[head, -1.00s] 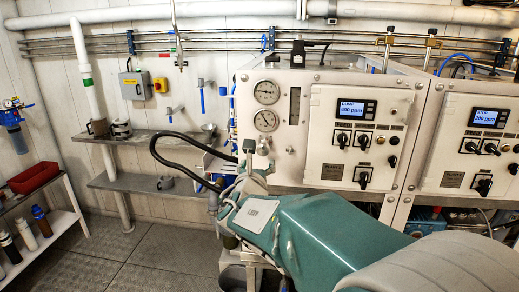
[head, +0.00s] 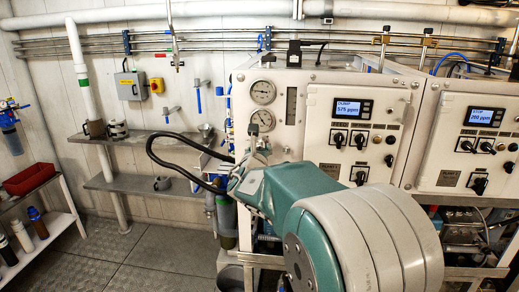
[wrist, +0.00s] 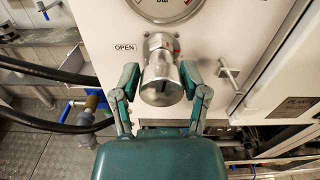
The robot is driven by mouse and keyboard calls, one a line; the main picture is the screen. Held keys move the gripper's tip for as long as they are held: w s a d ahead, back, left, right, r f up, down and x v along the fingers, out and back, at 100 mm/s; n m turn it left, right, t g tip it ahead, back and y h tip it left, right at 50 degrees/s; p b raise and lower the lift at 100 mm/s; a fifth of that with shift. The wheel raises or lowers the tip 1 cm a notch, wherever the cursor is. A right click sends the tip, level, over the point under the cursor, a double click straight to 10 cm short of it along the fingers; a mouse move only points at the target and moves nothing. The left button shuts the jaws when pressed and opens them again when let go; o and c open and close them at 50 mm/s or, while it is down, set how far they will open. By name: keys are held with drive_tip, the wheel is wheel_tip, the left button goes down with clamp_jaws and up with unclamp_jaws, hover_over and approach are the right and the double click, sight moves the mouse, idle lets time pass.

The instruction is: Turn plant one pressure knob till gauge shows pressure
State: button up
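The pressure knob (wrist: 161,84) is a silver metal knob below a gauge in the wrist view, with an "OPEN" label to its left. My gripper (wrist: 160,75) has its fingers apart, one on each side of the knob. A narrow gap shows at the left finger; I cannot tell whether the right finger touches. The gauge (wrist: 166,6) shows only its lower rim and "bar" in the wrist view; its needle is not visible. In the head view an upper gauge (head: 262,92) and lower gauge (head: 262,120) sit on the left white panel. Their needles are too small to read.
The plant panel display (head: 347,107) reads "DUMP" and about 575 ppm, with black switches below. A second panel (head: 466,130) stands right. A black hose (head: 160,150) loops left of my arm.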

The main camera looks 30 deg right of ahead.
clamp_jaws()
drive_tip(key=shift+m, duration=2.9)
drive_tip(key=o, duration=0.8)
unclamp_jaws()
